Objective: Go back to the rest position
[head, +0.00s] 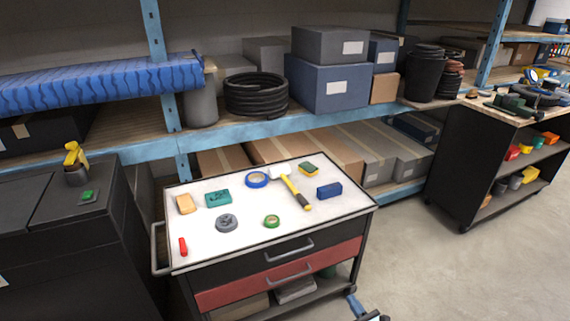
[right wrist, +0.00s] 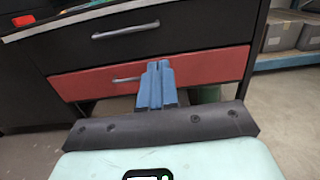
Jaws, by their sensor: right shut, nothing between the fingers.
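My right gripper (right wrist: 160,68) shows in the right wrist view with its blue fingers together and nothing between them. It points toward the red drawer (right wrist: 195,69) of the tool cart; whether it touches the drawer I cannot tell. In the head view a small part of it (head: 356,303) shows at the bottom edge, in front of the cart's lower right corner. My left gripper is not in view.
The cart's white top (head: 250,203) holds a hammer (head: 291,188), tape rolls, sponges and small blocks. A black cabinet (head: 60,240) stands left and a dark shelf trolley (head: 480,165) right. Boxes fill the shelving behind. Floor (head: 450,270) is clear at lower right.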

